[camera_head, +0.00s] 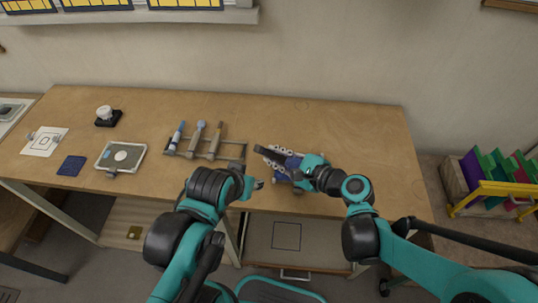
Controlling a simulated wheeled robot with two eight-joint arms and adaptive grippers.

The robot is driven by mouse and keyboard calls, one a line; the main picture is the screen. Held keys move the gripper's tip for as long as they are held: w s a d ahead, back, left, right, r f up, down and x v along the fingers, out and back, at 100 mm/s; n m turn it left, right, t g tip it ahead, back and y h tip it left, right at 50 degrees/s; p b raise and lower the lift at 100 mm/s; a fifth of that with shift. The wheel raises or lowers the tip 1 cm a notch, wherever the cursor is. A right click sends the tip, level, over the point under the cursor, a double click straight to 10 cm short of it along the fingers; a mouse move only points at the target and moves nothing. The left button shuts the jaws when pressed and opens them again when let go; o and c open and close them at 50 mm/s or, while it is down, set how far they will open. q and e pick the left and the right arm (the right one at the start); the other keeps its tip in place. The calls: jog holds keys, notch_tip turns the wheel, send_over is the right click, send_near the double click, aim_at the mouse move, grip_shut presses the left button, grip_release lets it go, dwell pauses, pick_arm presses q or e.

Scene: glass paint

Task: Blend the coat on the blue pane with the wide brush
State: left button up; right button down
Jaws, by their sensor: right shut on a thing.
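My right gripper (288,160) is over a small fixture with white clips on the table, near the front edge right of centre. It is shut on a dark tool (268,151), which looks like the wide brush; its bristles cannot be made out. A blue surface (293,163) shows under the gripper and looks like the blue pane, mostly hidden by the gripper and tool. Whether the tool touches it, I cannot tell. My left gripper (257,184) is low near the table's front edge, left of the fixture and apart from it; its jaws are too small to read.
Further left are a framed tray (121,157), a dark blue square (71,166), a marked white sheet (44,141) and a white-topped item (104,113). The table's (360,130) back right is clear.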

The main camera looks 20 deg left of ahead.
jog(key=shift+w+d, duration=1.1)
jog(key=shift+d, duration=4.3)
pick_arm(q)
jog(key=shift+f, duration=0.3)
pick_arm(e)
jog(key=shift+w+a+r, duration=0.2)
jog(key=shift+w, duration=0.7)
jog(key=shift+w+a+r, duration=0.2)
jog(key=shift+w+r, duration=0.05)
jog(key=shift+w, duration=0.6)
jog(key=shift+w+a+r, duration=0.2)
jog(key=shift+w, duration=0.7)
pick_arm(q)
jog(key=shift+f+b, duration=0.15)
jog(key=shift+b, duration=0.25)
pick_arm(e)
jog(key=shift+f, duration=0.1)
pick_arm(q)
jog(key=shift+f, duration=0.25)
pick_arm(e)
jog(key=shift+f, duration=0.25)
pick_arm(q)
jog(key=shift+f+b, duration=0.2)
jog(key=shift+b, duration=0.3)
pick_arm(e)
jog(key=shift+f, duration=0.25)
